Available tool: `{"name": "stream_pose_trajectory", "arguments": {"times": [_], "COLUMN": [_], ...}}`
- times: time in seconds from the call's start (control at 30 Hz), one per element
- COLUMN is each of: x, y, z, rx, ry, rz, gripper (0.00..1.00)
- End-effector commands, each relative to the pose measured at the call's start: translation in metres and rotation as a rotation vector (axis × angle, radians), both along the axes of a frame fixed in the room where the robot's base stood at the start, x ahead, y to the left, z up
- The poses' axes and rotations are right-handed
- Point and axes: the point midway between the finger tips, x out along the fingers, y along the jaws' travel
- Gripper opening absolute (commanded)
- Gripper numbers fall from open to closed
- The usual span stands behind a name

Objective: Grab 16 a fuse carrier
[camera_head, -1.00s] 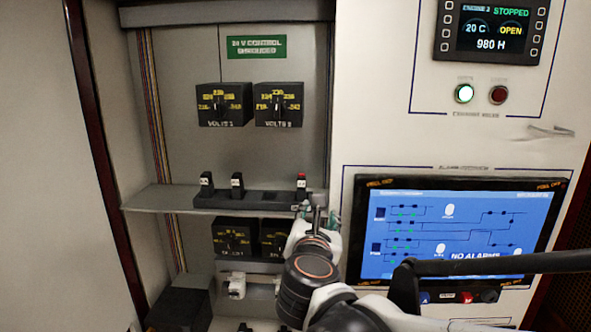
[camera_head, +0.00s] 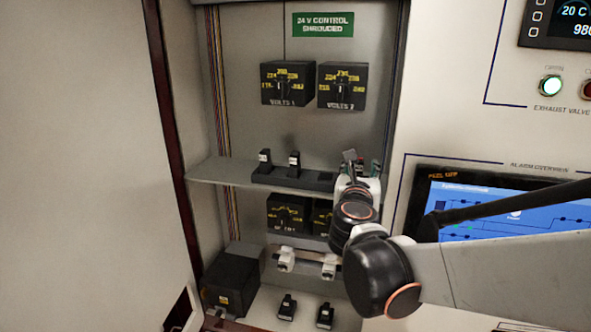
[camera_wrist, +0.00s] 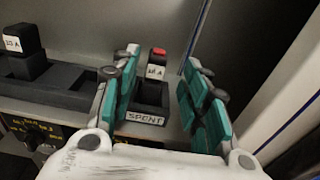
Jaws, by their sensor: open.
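The 16 A fuse carrier (camera_wrist: 156,66) is a small black block with a red top and a white label reading about "16 A". In the wrist view it stands upright at the far side of a black holder (camera_wrist: 148,93) with a white "SPENT" label. My gripper (camera_wrist: 163,72) is open, its teal-padded fingers to the left and right of the carrier in the picture. I see no clear contact, and cannot tell how deep the carrier lies between them. In the head view my gripper (camera_head: 362,165) is at the right end of the shelf and largely hides the carrier.
Two other black carriers (camera_head: 264,160) (camera_head: 294,162) stand left on the same base; one shows in the wrist view (camera_wrist: 22,45). The cabinet's side wall (camera_head: 395,90) is close right. Voltage dials (camera_head: 288,84) are above, more dials (camera_head: 288,213) below the shelf (camera_head: 225,172).

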Motion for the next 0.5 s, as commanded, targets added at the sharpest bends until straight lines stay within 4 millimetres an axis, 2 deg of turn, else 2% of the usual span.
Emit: {"name": "stream_pose_trajectory", "arguments": {"times": [0.3,0.5], "x": [0.038,0.049], "y": [-0.007,-0.01], "z": [0.002,0.0], "rx": [0.001,0.0], "ry": [0.0,0.0], "rz": [-0.002,-0.001], "gripper": [0.42,0.42]}}
